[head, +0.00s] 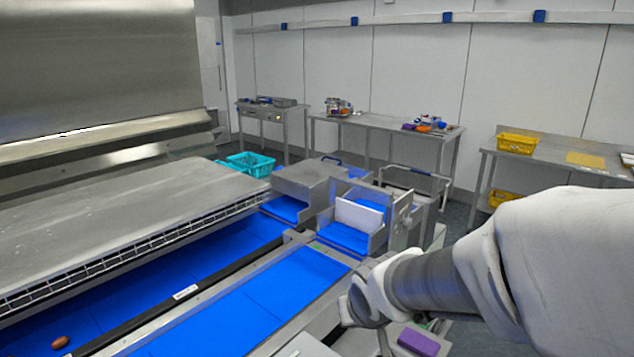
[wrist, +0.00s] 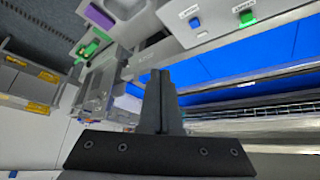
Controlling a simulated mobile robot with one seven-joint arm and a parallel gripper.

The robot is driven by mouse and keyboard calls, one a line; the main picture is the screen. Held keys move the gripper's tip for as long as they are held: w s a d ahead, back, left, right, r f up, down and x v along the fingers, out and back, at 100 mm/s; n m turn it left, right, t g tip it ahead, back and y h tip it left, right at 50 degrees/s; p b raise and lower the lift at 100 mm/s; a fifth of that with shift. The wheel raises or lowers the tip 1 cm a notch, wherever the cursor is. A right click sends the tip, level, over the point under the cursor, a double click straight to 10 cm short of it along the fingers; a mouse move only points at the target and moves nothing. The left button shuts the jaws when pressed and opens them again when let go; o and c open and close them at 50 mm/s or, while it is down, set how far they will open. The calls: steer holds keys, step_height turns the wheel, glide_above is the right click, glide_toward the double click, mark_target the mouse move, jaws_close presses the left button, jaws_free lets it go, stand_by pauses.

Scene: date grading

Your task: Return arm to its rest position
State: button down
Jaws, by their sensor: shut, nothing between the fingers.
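My arm (head: 540,265), in a pale cover, reaches in from the right edge of the head view toward the front of the blue belts. In the wrist view, my gripper (wrist: 160,76) shows its two dark fingers pressed together with nothing between them. It is clear of contact as far as I can see. In the head view the fingers are not clearly shown below the wrist.
Blue conveyor belts (head: 245,314) run along the left and centre, with one brown date (head: 60,342) at lower left. A metal chute (head: 352,222) stands at the belt end. A purple block (head: 418,342) lies below my wrist. Tables with yellow baskets (head: 517,144) stand behind.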

steer(key=s+d+r, duration=0.3)
steer(key=s+r, duration=0.1)
steer(key=s, duration=0.4)
steer(key=s+d+r+m+g, duration=0.1)
steer(key=s+d+r, duration=0.3)
steer(key=s, duration=0.4)
steer(key=shift+s+r, duration=0.2)
steer(key=shift+r, duration=0.4)
